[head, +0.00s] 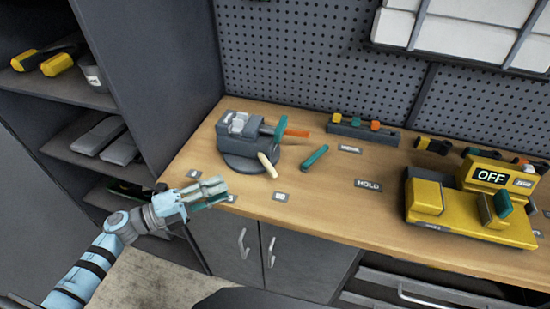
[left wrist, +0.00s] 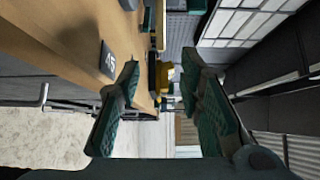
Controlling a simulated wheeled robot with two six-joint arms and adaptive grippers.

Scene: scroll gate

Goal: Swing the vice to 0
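The grey vice (head: 236,149) stands on a round base at the back left of the wooden bench. A cream lever (head: 268,165) points from its base toward the front right. A teal grip and an orange piece (head: 297,133) stick out on its right. A tag reading 90 (head: 280,196) lies in front; another tag (head: 231,198) is partly behind my gripper. The left wrist view shows a tag that seems to read 45 (left wrist: 107,60). My left gripper (head: 214,190) is open and empty by the bench's front edge, apart from the vice. My right gripper is not in view.
A teal stick (head: 314,158) lies right of the vice. A HOLD tag (head: 368,186) and a yellow machine showing OFF (head: 470,205) are further right. A rack (head: 362,132) stands behind, before the pegboard. A dark shelf unit (head: 150,75) borders the bench's left.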

